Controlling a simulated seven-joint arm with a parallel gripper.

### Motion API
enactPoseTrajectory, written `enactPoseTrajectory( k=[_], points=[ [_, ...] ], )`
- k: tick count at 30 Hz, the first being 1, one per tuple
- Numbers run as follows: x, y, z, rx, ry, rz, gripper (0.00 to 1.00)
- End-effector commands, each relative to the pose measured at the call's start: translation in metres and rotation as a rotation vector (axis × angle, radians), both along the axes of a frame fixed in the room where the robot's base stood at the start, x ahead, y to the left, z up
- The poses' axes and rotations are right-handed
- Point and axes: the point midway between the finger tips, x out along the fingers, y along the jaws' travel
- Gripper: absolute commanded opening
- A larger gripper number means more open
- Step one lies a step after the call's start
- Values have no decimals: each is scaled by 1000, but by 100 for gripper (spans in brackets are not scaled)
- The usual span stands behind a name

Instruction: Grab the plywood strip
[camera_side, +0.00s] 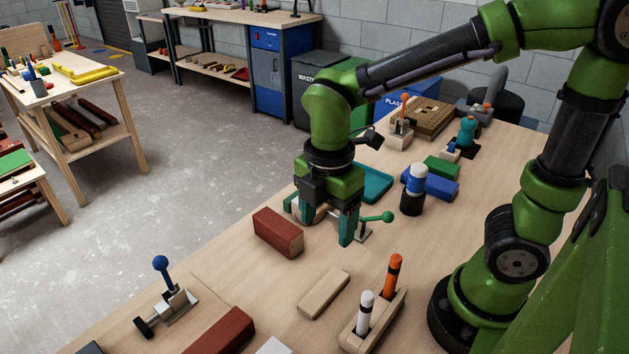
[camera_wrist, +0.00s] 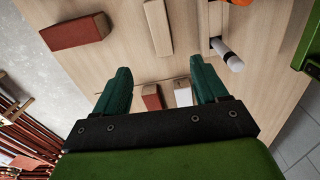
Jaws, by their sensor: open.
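The plywood strip (camera_side: 323,292) is a short, pale bare-wood block lying flat on the light wooden table. In the wrist view the strip (camera_wrist: 157,28) is at the top centre, ahead of the fingers. My gripper (camera_side: 322,222) is open, with its two teal fingers pointing down and apart. In the side view it is above and behind the strip, not touching it. In the wrist view my gripper (camera_wrist: 163,78) has nothing held between its fingertips.
A dark red block (camera_side: 278,232) lies left of the strip. A wooden holder (camera_side: 373,320) with a white and an orange marker stands to its right. A green-handled clamp (camera_side: 376,218) is close behind my gripper. A blue-knobbed clamp (camera_side: 167,295) stands front left.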

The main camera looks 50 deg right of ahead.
Motion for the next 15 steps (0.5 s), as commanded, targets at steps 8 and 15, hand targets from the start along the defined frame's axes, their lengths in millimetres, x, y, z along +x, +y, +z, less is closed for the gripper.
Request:
enactPoseTrajectory(
  k=[8,15],
  points=[
    [-3,-1,-33,-2,12,52,72],
    [-2,-2,-85,-3,11,51,72]
  ],
)
